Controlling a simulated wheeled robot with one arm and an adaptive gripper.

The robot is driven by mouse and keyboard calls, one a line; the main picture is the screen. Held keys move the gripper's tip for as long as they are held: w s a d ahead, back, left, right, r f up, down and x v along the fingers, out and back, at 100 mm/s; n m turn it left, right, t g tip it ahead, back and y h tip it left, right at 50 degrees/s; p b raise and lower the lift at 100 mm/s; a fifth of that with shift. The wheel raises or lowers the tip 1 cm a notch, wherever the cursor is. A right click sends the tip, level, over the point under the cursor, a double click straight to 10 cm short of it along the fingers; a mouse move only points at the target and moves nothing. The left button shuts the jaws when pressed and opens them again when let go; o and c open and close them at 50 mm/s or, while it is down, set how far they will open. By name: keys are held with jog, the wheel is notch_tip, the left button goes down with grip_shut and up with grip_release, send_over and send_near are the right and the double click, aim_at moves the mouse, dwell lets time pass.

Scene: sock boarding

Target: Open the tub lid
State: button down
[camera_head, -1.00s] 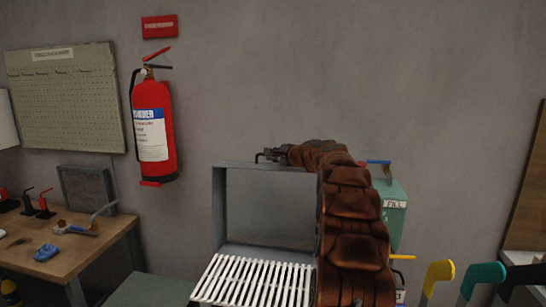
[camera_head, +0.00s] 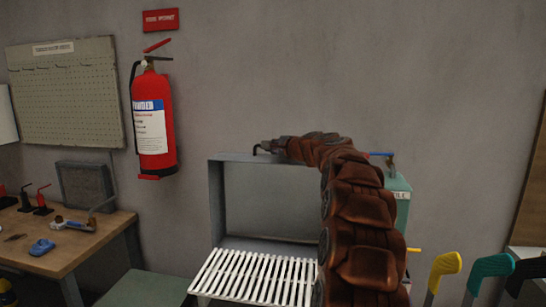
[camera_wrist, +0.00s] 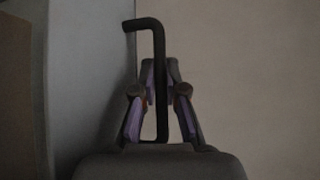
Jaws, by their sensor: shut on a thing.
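The tub lid (camera_head: 216,200) is a grey, shallow box-like cover standing roughly upright behind white slats (camera_head: 255,278). Its hollow inner face shows in the head view. A black bent handle (camera_head: 257,148) is at its top edge. My gripper (camera_head: 270,146) is at that edge, at the end of my brown-sleeved arm. In the wrist view, my gripper (camera_wrist: 159,80) has its purple-padded fingers on both sides of the black handle (camera_wrist: 160,65) and is shut on it. A grey surface (camera_wrist: 90,80) beside the handle looks like the lid. My arm hides the lid's right side.
A wooden bench (camera_head: 75,255) with small tools stands left. A red fire extinguisher (camera_head: 153,125) hangs on the wall behind. A green box (camera_head: 398,195) is partly behind my arm. Yellow (camera_head: 444,268) and teal (camera_head: 492,268) upright shapes stand at the right.

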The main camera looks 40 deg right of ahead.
aim_at(270, 159)
jog(key=shift+s+a+f+b, duration=0.1)
jog(key=shift+s+a+b, duration=0.45)
jog(key=shift+b, duration=0.35)
jog(key=shift+s+a+r+n+t+b, duration=0.35)
jog(key=shift+s+a+b, duration=0.4)
jog(key=shift+b, duration=0.35)
jog(key=c, duration=1.5)
grip_release()
jog(key=shift+r, duration=0.1)
jog(key=shift+s+a+r, duration=0.1)
jog(key=shift+s+r, duration=0.1)
jog(key=shift+s, duration=1.8)
jog(key=shift+s+a+r, duration=0.1)
jog(key=shift+s+r, duration=0.1)
jog(key=shift+s, duration=1.75)
jog(key=shift+s+a+r, duration=0.1)
jog(key=shift+s+r, duration=0.1)
jog(key=shift+s, duration=1.8)
